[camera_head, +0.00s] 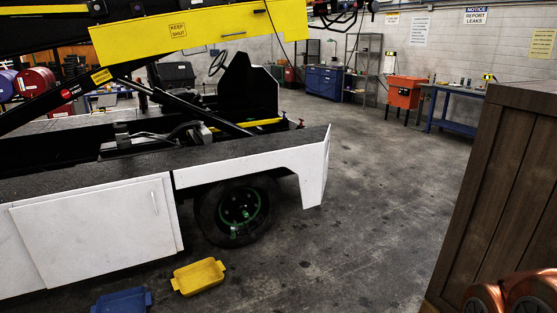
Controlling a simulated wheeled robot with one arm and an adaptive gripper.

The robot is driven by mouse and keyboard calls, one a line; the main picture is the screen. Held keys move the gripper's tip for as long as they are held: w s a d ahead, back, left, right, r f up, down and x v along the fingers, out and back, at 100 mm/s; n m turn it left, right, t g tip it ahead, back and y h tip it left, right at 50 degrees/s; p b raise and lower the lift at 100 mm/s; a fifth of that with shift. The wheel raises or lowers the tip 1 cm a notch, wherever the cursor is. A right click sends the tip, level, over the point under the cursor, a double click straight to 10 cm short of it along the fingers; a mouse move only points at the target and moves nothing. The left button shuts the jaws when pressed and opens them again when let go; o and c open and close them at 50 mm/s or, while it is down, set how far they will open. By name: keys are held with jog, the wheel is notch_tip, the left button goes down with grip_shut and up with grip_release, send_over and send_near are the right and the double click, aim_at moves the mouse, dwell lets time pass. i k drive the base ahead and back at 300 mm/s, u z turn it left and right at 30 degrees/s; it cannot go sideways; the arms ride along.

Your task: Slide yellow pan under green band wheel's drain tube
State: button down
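The yellow pan (198,277) is a shallow tray with a small handle at each end. It lies on the floor in front of the white belt loader, a little left of and nearer than the wheel. The wheel with the green band (241,206) is a dark tyre under the loader's white side panel. Small green parts show at its hub and lower face; I cannot make out clearly which is the drain tube. The pan is apart from the tyre, with bare floor between. My gripper is not in view.
A blue pan (122,301) lies left of the yellow one, cut by the bottom edge. The belt loader (90,232) fills the left. A brown wooden crate (505,190) stands at the right. The floor (350,225) between is clear. Orange rounded parts show at bottom right.

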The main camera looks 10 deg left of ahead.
aim_at(194, 280)
jog(key=u, duration=0.25)
jog(key=i, duration=2)
jog(key=u, duration=1.3)
jog(key=i, duration=1.2)
jog(key=u, duration=1.55)
jog(key=i, duration=0.7)
jog(key=u, duration=0.25)
